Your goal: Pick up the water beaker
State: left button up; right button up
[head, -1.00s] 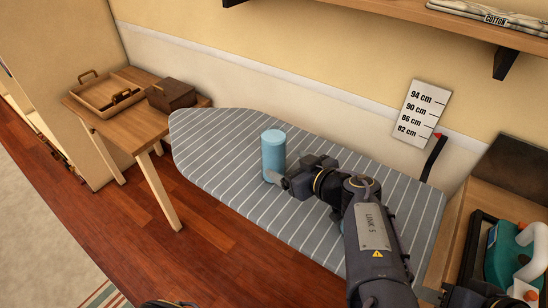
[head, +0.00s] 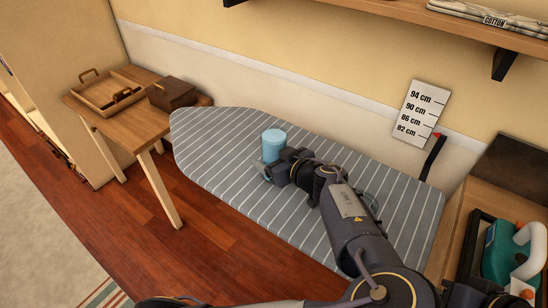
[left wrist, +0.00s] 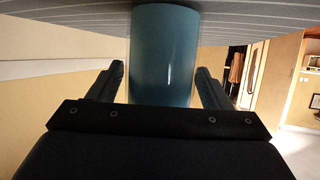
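The water beaker (head: 273,143) is a light blue cylinder standing upright on the striped ironing board (head: 215,150). My left gripper (head: 267,170) is at the beaker's lower part in the head view and hides some of it. In the left wrist view the beaker (left wrist: 165,55) stands between the two spread fingers of my left gripper (left wrist: 163,80). A narrow gap shows between each finger and the beaker, so the gripper is open around it. My right gripper is not seen.
A wooden table (head: 135,125) with a tray (head: 107,97) and a brown box (head: 171,94) stands at the left. A height card (head: 418,113) is on the wall behind the board. The board around the beaker is clear.

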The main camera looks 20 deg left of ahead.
pick_arm(q)
jog(key=c, duration=1.1)
jog(key=shift+w+r, duration=0.1)
jog(key=shift+r, duration=0.2)
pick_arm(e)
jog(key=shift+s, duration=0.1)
